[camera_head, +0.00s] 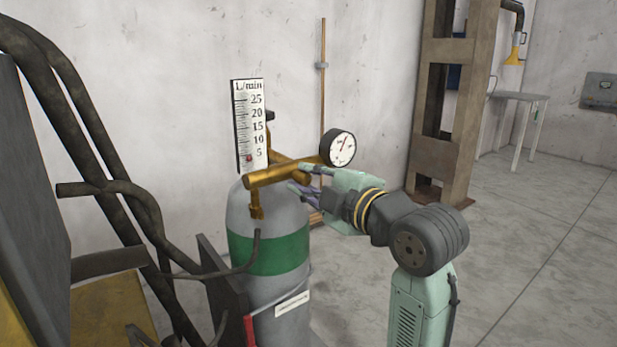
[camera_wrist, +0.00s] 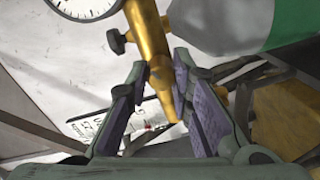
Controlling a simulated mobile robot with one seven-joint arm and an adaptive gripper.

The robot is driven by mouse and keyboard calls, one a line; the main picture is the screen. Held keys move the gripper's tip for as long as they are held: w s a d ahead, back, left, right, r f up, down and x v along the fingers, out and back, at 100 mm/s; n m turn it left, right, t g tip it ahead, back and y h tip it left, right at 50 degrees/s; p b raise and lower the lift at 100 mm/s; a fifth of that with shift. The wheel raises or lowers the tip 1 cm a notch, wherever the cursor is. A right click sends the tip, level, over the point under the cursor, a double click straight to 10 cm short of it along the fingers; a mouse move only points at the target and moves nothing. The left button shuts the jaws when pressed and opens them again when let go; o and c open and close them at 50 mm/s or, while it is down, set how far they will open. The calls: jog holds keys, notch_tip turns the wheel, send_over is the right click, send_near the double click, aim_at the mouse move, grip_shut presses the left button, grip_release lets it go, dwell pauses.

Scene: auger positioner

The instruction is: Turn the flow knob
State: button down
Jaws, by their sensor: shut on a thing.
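A brass regulator (camera_head: 262,178) sits on top of a gas cylinder (camera_head: 265,300), with a round dial gauge (camera_head: 341,148) at its right end. A white flow scale marked L/min (camera_head: 249,120) stands upright above it, with a small red marker low, near 5. My gripper (camera_head: 302,180) reaches in from the right to the regulator. In the wrist view, my fingers (camera_wrist: 160,80) are on either side of a brass fitting (camera_wrist: 163,98) and shut on it. A dark knob (camera_wrist: 116,41) shows beside the brass body. I cannot tell which part is the flow knob.
Dark bent pipes (camera_head: 95,130) and a dark panel crowd the left. A thin copper pipe (camera_head: 323,90) runs up the wall behind. A brown post (camera_head: 445,110) and a small table (camera_head: 520,97) stand back right. The right floor is clear.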

jog(key=m+p, duration=0.1)
jog(key=m, duration=0.3)
jog(key=m+p, duration=0.2)
jog(key=m, duration=0.2)
jog(key=shift+m+g, duration=0.3)
jog(key=shift+m, duration=0.1)
jog(key=m+p, duration=0.2)
jog(key=m, duration=0.2)
jog(key=shift+y+p, duration=0.4)
jog(key=m+p, duration=0.3)
jog(key=m, duration=0.1)
jog(key=shift+m, duration=0.4)
jog(key=m+p, duration=0.3)
jog(key=m, duration=0.1)
jog(key=shift+y+p, duration=0.3)
jog(key=m+p, duration=0.2)
jog(key=m, duration=0.2)
jog(key=m+p, duration=0.1)
jog(key=m, duration=0.3)
jog(key=shift+f+m, duration=0.15)
jog(key=shift+m, duration=2.25)
jog(key=shift+m+t, duration=0.3)
jog(key=shift+t, duration=0.1)
